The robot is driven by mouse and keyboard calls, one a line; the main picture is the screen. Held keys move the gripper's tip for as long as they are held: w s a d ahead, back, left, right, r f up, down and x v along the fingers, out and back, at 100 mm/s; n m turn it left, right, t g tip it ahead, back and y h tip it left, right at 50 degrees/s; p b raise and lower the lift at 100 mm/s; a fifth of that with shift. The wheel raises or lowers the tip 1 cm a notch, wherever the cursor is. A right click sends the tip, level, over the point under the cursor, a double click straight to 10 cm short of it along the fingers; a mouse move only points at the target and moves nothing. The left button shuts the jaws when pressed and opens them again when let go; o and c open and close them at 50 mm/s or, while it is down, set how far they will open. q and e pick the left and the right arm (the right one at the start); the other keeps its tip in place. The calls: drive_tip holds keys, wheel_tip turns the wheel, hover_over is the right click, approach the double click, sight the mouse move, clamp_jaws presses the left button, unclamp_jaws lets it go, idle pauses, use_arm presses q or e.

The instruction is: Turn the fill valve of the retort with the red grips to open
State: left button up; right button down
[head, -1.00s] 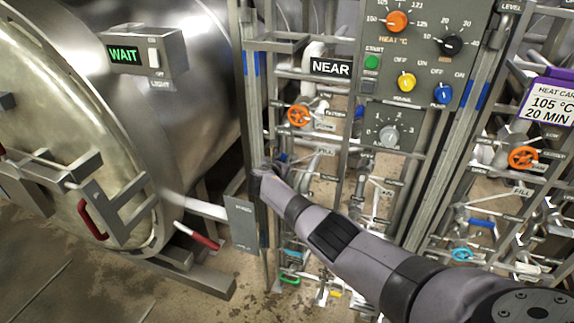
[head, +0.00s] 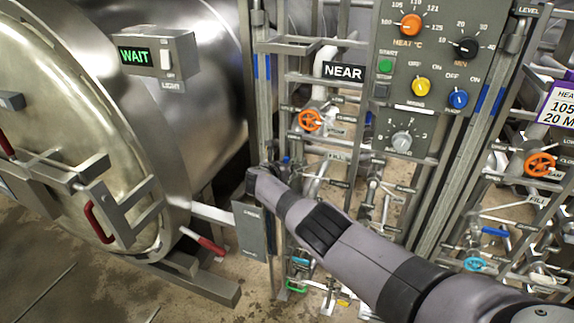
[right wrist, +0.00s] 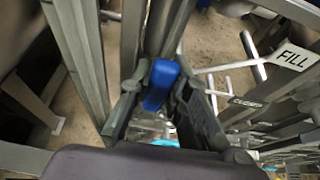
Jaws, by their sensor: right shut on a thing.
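The retort (head: 75,130) with red grips (head: 98,222) stands at the left of the head view, its round door facing me. My right arm reaches across the pipework. Its gripper (head: 268,172) is at the pipe frame just right of the retort. In the right wrist view, my right gripper (right wrist: 160,95) is shut on a blue valve handle (right wrist: 161,82), with one finger on each side of it. A FILL label (right wrist: 294,58) is to the right of the handle. In the head view the handle is mostly hidden by my gripper. My left gripper is out of view.
A WAIT display (head: 135,55) is on the retort. A control panel (head: 440,20) with knobs stands above my arm, with a NEAR sign (head: 344,72) beside it. Orange handwheels (head: 310,121) and dense pipes surround my arm. Metal posts (right wrist: 80,45) stand close to the gripper.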

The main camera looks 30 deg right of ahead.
drive_tip(key=c, duration=1.5)
unclamp_jaws()
drive_tip(key=shift+a+f, duration=0.1)
drive_tip(key=v, duration=1.2)
